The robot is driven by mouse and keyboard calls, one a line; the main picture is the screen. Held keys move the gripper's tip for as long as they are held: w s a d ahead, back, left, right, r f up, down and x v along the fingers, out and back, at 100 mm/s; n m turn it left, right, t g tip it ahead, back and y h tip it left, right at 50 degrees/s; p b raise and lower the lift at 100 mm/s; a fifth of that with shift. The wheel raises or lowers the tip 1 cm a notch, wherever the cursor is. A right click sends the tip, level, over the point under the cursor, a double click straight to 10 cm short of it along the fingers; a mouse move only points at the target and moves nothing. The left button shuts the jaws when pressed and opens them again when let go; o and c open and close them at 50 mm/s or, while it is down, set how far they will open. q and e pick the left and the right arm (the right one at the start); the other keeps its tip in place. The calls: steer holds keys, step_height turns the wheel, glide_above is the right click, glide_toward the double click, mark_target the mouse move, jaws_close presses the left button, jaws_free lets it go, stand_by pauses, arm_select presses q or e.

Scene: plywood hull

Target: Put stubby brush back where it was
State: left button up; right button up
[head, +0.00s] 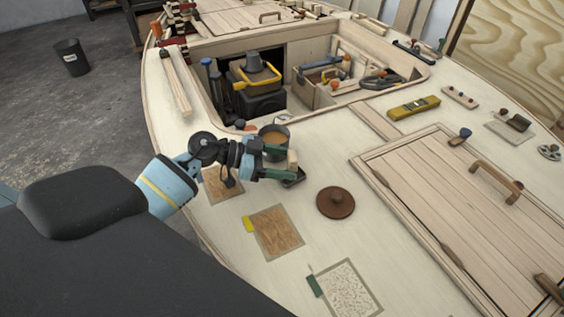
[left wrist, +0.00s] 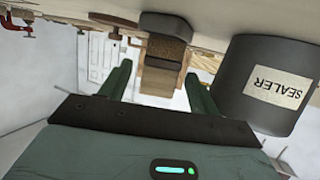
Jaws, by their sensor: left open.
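The stubby brush (head: 292,158) shows as a pale wooden block just beyond my left fingertips, above a small dark base or dish (head: 295,180). In the left wrist view, which is upside down, the brush (left wrist: 160,75) has a wooden part and a brown-and-dark part toward the deck. It lies between and slightly beyond the fingertips. My left gripper (head: 276,163) is open; its green fingers also show in the left wrist view (left wrist: 155,82). I cannot tell whether they touch the brush. My right gripper is not in view.
A dark sealer can (left wrist: 270,85) stands close beside the gripper; it is open in the head view (head: 262,132). A brown round lid (head: 335,202) and sample patches (head: 277,232) lie on the deck. An open hatch (head: 420,72) with tools is behind.

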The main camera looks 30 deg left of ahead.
arm_select(q)
steer(key=r+v, duration=0.1)
steer(key=v, duration=1.1)
